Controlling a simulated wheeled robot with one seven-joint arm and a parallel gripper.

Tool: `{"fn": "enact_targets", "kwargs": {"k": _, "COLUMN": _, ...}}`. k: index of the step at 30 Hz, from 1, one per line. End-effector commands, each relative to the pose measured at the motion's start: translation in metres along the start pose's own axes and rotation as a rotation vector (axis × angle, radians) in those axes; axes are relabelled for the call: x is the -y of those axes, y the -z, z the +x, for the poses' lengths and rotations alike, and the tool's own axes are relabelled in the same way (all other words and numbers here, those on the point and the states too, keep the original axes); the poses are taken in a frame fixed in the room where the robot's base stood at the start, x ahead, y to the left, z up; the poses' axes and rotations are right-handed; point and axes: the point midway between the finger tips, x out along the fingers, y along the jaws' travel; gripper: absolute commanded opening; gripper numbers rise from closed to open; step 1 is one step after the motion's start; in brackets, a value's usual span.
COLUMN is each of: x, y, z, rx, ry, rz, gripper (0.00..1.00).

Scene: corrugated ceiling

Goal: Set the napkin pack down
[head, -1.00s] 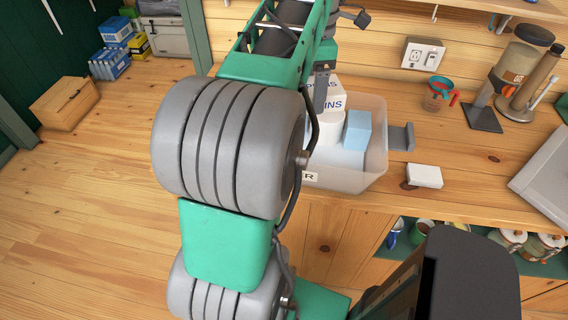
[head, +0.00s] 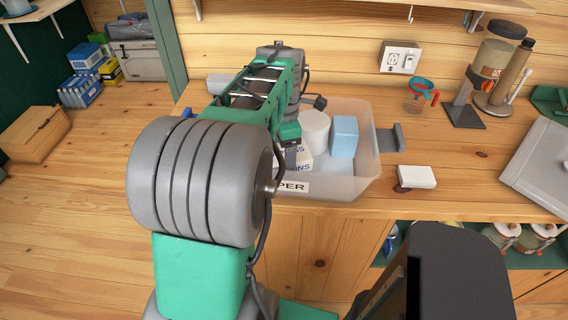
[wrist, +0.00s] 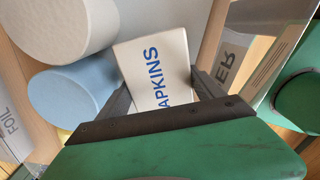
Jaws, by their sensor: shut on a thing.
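The napkin pack (head: 304,162) is a white box with blue lettering, low inside the left part of a translucent bin (head: 368,165) on the counter. My gripper (head: 290,158) reaches down into the bin from above, partly hidden by my arm. In the wrist view the napkin pack (wrist: 158,72) sits tilted between the two fingers of my gripper (wrist: 162,92), which is shut on it. Whether the pack touches the bin floor is hidden.
The bin's front has a label ending in "PER" (head: 291,187). A small white block (head: 416,177) and a holder (head: 464,108) are on the counter to the right.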

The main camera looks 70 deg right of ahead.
Motion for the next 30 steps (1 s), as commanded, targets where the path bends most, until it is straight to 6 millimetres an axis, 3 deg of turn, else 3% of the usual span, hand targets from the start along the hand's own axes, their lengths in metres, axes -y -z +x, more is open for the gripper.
{"fn": "enact_targets", "kwargs": {"k": 6, "x": 0.0, "y": 0.001, "z": 0.036, "rx": -0.001, "ry": 0.003, "rz": -0.002, "gripper": 0.33}}
{"fn": "enact_targets", "kwargs": {"k": 16, "x": 0.0, "y": 0.001, "z": 0.041, "rx": -0.001, "ry": 0.002, "rz": -0.002, "gripper": 0.33}}
{"fn": "enact_targets", "kwargs": {"k": 17, "x": 0.0, "y": 0.001, "z": 0.041, "rx": -0.001, "ry": 0.002, "rz": -0.002, "gripper": 0.78}}
{"fn": "enact_targets", "kwargs": {"k": 24, "x": 0.0, "y": 0.001, "z": 0.04, "rx": -0.001, "ry": 0.002, "rz": -0.002, "gripper": 0.97}}
{"fn": "enact_targets", "kwargs": {"k": 30, "x": 0.0, "y": 0.001, "z": 0.04, "rx": -0.001, "ry": 0.002, "rz": -0.002, "gripper": 0.99}}
